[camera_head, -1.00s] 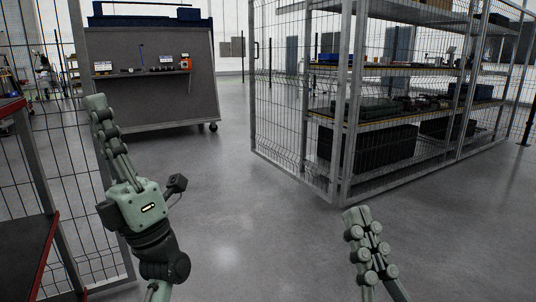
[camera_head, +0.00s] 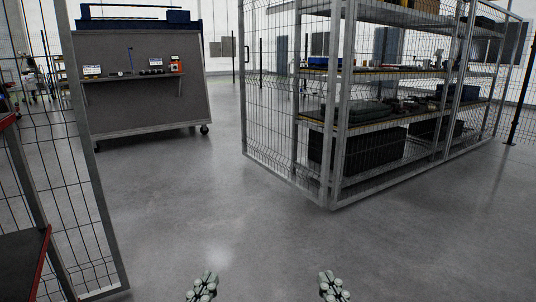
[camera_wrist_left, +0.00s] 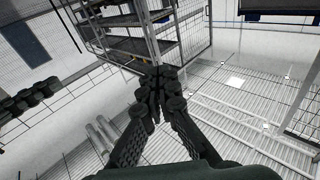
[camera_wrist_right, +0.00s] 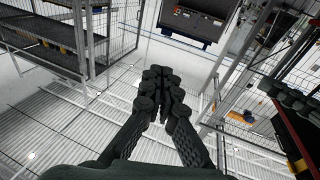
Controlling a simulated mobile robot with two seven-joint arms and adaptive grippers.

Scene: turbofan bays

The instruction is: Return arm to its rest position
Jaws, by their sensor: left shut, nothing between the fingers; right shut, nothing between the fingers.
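My left gripper (camera_head: 203,287) is at the bottom of the head view, left of the middle, with only its finger ends in the picture. In the left wrist view its fingers (camera_wrist_left: 158,85) meet at the tips and hold nothing. My right gripper (camera_head: 332,286) is at the bottom of the head view, right of the middle. In the right wrist view its fingers (camera_wrist_right: 158,88) are together and empty. Both grippers are over open floor, apart from each other and touching nothing. The rest of both arms is below the head view.
A wire-mesh cage with shelves (camera_head: 335,203) stands at the right. A grey wheeled board (camera_head: 150,112) with small items stands at the back left. A mesh panel (camera_head: 100,240) and a red-edged dark surface (camera_head: 30,262) are at the near left. The middle floor is clear.

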